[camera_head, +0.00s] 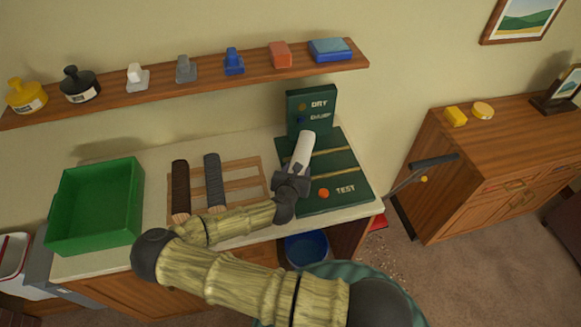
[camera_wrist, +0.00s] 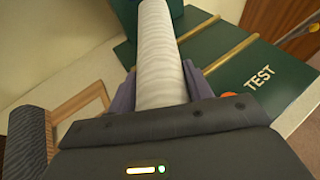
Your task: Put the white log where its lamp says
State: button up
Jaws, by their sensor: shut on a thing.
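The white log (camera_head: 303,150) is held in my gripper (camera_head: 292,180), over the green board marked TEST (camera_head: 345,170). In the wrist view the log (camera_wrist: 160,45) points away between the two fingers (camera_wrist: 160,92); I cannot tell whether it touches the board. The upright green panel (camera_head: 325,96) behind reads DRY and what looks like DAMP. The DRY lamp (camera_head: 300,106) looks dark and the lower lamp (camera_head: 300,119) dark blue; neither clearly glows. An orange button (camera_head: 323,193) sits beside TEST. A wooden rack (camera_head: 240,181) and green bin (camera_head: 97,205) stand left.
A brown log (camera_head: 180,186) and a dark grey log (camera_head: 213,180) lie on the rack. A blue tub (camera_head: 306,249) is below the counter's front edge. A shelf (camera_head: 210,84) with several small items runs above. A wooden cabinet (camera_head: 470,190) stands right.

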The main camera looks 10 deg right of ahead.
jog(key=shift+s+d+r+n+t+y+p, duration=0.1)
jog(key=shift+d+r+n+t+y+p, duration=0.15)
jog(key=shift+r+n+y+p, duration=0.3)
jog(key=shift+d+r+n+t+y+p, duration=0.25)
jog(key=shift+r+n+y+p, duration=0.2)
jog(key=shift+n+y, duration=0.15)
jog(key=r+n+y+p, duration=0.1)
jog(key=r+n+y, duration=0.1)
jog(key=shift+s+a+r+y+p, duration=0.1)
jog(key=shift+s+r+y+p, duration=0.15)
jog(key=shift+s+y+p, duration=0.1)
jog(key=shift+a+r+n+y, duration=0.15)
jog(key=shift+r+n+y, duration=0.2)
jog(key=shift+n+y, duration=0.15)
jog(key=shift+a, duration=0.1)
jog(key=shift+s, duration=0.1)
